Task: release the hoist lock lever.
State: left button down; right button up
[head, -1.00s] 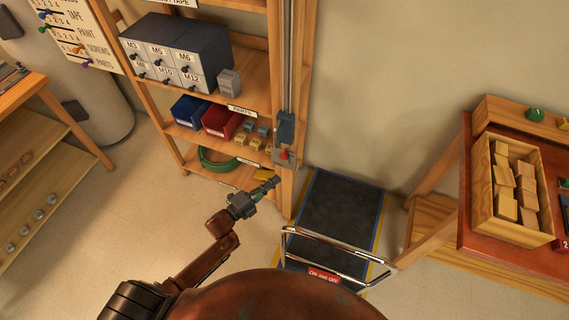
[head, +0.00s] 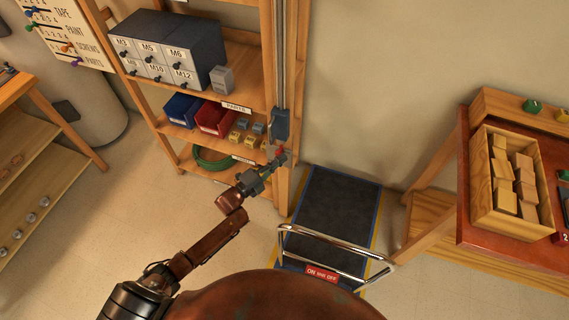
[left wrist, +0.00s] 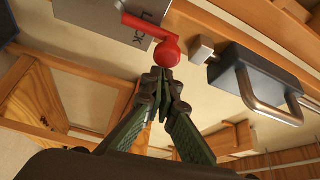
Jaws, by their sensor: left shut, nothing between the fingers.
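The red hoist lock lever (left wrist: 150,35) shows large in the left wrist view, with a round red knob on a grey plate (left wrist: 105,18) lettered LOCK. In the head view the lever (head: 280,150) is a small red spot on the shelf post, partly hidden by my gripper. My left gripper (head: 282,158) is shut and empty. In the left wrist view its fingertips (left wrist: 162,75) are together just under the red knob; I cannot tell whether they touch it. My right gripper is not in view.
A blue-grey block with a metal handle (left wrist: 265,85) is right of the lever. Shelves with drawers (head: 160,50) and bins (head: 215,117) stand left of the post. A dark platform (head: 335,215) with a chrome rail lies below right. A table holds a wooden box of blocks (head: 510,228).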

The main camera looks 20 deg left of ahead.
pick_arm(q)
jog(key=shift+a, duration=0.1)
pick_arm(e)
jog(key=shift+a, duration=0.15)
pick_arm(q)
jog(key=shift+a, duration=0.15)
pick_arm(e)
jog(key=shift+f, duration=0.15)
